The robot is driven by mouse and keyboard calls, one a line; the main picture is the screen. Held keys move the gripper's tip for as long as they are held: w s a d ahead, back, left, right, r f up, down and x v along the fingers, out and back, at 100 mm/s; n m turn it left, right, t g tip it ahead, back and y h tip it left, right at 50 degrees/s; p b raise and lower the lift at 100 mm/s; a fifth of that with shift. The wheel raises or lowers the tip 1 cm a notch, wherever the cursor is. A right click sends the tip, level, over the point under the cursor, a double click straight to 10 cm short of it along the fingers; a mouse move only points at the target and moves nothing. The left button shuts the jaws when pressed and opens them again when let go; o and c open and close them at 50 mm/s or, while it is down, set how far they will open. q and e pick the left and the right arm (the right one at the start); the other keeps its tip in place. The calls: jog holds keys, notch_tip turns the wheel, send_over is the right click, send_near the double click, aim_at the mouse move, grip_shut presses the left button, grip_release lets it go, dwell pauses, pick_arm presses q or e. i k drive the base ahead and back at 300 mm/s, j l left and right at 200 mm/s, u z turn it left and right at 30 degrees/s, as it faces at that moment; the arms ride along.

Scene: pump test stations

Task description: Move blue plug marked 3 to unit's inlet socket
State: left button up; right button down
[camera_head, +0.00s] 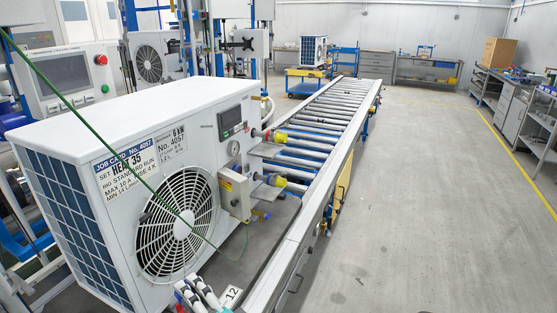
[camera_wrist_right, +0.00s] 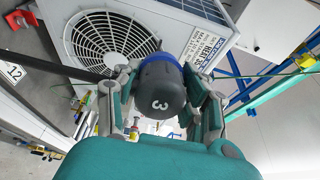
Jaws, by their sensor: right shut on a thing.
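The blue plug marked 3 (camera_wrist_right: 160,88) fills the middle of the right wrist view, with a dark grey body and a blue ring at its far end. My right gripper (camera_wrist_right: 165,80) is shut on it, one finger on each side. In the head view this gripper (camera_head: 198,295) shows at the bottom edge, in front of the unit; the plug cannot be made out there. The white unit (camera_head: 165,110) has two pipe fittings on its right side with yellow parts, an upper one (camera_head: 280,137) and a lower one (camera_head: 277,181). I cannot tell which is the inlet socket.
A roller conveyor (camera_head: 325,110) runs back beside the unit. A thin green cord (camera_head: 95,118) crosses in front of the unit. A label 12 (camera_head: 231,296) is near my gripper. A control panel (camera_head: 65,75) stands behind left. The right floor is clear.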

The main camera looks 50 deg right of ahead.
aim_at(236, 168)
jog(key=i+l, duration=0.1)
jog(key=l, duration=0.35)
jog(key=i+l, duration=0.15)
jog(key=l, duration=0.35)
jog(key=i+l, duration=0.1)
jog(key=l, duration=0.35)
jog(key=i+l, duration=0.1)
jog(key=l, duration=0.35)
jog(key=i+l, duration=0.15)
jog(key=l, duration=0.35)
